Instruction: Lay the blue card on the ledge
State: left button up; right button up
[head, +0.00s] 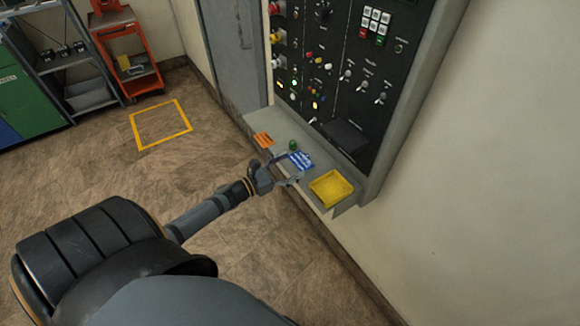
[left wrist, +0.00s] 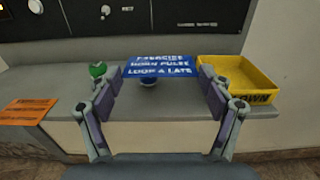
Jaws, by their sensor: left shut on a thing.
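The blue card (head: 301,160) with white lettering is at my left gripper (head: 286,171), over the middle of the grey ledge (head: 258,124). In the left wrist view the card (left wrist: 160,66) spans between the two fingertips of the left gripper (left wrist: 155,85), which is shut on it. The front face of the ledge (left wrist: 165,133) shows below the card. I cannot tell whether the card touches the ledge. My right gripper is not in view.
A yellow tray (head: 330,188) stands on the ledge right of the card. An orange card (head: 263,139) and a green round thing (head: 292,145) lie to the left. The black control panel (head: 340,70) rises behind. An orange cart (head: 128,50) stands far left.

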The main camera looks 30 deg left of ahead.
pick_arm(q)
jog(key=shift+f+b, duration=0.55)
jog(key=shift+f, duration=0.05)
jog(key=o, duration=0.6)
jog(key=p+v, duration=0.1)
jog(key=v, duration=0.3)
jog(key=p+v, duration=0.1)
jog(key=v, duration=0.3)
jog(key=r+p+v, duration=0.1)
jog(key=p+v, duration=0.1)
jog(key=v, duration=0.2)
jog(key=shift+r, duration=0.1)
jog(key=shift+a, duration=0.1)
